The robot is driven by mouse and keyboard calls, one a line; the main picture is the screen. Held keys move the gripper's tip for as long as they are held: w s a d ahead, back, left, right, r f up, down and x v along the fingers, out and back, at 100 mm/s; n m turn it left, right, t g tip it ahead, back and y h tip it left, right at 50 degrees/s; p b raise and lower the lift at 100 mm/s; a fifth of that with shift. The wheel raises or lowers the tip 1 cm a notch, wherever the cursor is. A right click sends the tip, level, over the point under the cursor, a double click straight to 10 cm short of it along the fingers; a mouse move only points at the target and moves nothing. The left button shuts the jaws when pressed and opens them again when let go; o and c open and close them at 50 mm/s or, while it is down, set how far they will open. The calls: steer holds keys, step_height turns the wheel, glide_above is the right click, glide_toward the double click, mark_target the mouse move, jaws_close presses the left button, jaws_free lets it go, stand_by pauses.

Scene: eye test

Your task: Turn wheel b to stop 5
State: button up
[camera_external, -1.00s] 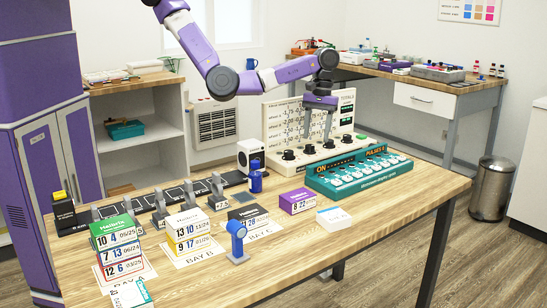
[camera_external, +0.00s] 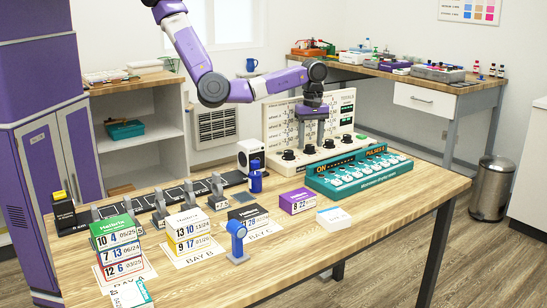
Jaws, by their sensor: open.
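The cream panel (camera_external: 276,120) stands at the back of the table, with rows of small print and a row of black knobs along its foot. The second knob from the left (camera_external: 309,150) sits below my gripper (camera_external: 311,141). The far-left knob (camera_external: 288,155) and the third knob (camera_external: 328,144) are on either side. My gripper is open and points down, its fingers in front of the panel, just above or around the second knob; I cannot tell whether they touch it. The knob letters and stop marks are too small to read, so I cannot tell which is wheel b.
A teal console (camera_external: 358,174) with white switches stands just right of the knobs. A purple box (camera_external: 298,201) lies in front. The table's right front is clear.

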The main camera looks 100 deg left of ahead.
steer(key=shift+f, duration=0.5)
steer(key=shift+c, duration=0.4)
jaws_close()
steer(key=shift+n, duration=0.4)
steer(key=n+p, duration=0.1)
steer(key=n, duration=0.2)
steer(key=shift+r+n, duration=0.1)
steer(key=shift+n, duration=2.4)
steer(key=shift+a, duration=0.1)
